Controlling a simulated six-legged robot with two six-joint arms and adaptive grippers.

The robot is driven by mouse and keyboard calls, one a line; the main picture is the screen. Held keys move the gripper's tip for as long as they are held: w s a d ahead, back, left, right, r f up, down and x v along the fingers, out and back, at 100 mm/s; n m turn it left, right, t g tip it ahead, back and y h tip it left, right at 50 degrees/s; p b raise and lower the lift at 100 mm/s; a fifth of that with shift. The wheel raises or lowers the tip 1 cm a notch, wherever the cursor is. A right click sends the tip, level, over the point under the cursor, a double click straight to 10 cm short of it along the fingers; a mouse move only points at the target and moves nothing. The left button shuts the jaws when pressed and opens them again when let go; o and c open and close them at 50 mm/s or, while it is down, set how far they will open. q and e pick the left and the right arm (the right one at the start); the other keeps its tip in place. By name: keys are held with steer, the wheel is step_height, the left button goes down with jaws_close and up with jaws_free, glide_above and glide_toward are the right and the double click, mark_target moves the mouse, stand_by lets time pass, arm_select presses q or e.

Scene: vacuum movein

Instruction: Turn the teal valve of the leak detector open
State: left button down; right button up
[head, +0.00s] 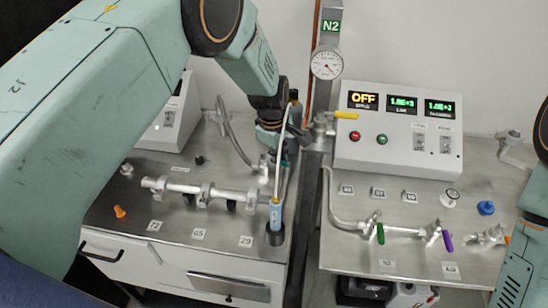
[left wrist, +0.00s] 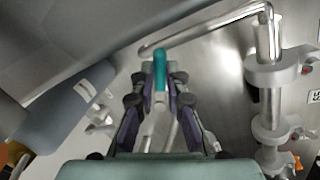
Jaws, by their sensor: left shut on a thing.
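The teal valve handle (left wrist: 160,66) stands between the two fingers of my left gripper (left wrist: 160,84) in the left wrist view, with its upper end showing past the fingertips. The gripper is shut on it. In the head view my left gripper (head: 286,138) is at the back of the left bench, beside the post, and mostly hides the handle. The valve body below the handle is largely covered by the fingers. My right arm shows only at the right edge of the head view; its gripper is out of view.
A bent metal tube with a blue grip (head: 276,212) rises close to my left gripper. A horizontal pipe manifold (head: 195,189) lies left of it. The gauge post (head: 326,64) with a yellow handle (head: 346,115) and the display box (head: 398,150) stand to the right.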

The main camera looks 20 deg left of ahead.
arm_select(q)
steer(key=shift+w+n, duration=0.15)
steer(key=shift+n, duration=0.25)
steer(key=c, duration=1.4)
jaws_free()
steer(key=shift+o, duration=0.2)
step_height(320, 180, up, 12)
steer(key=s, duration=0.2)
steer(key=shift+a, duration=0.25)
steer(key=shift+s+f, duration=0.1)
steer(key=shift+s, duration=0.05)
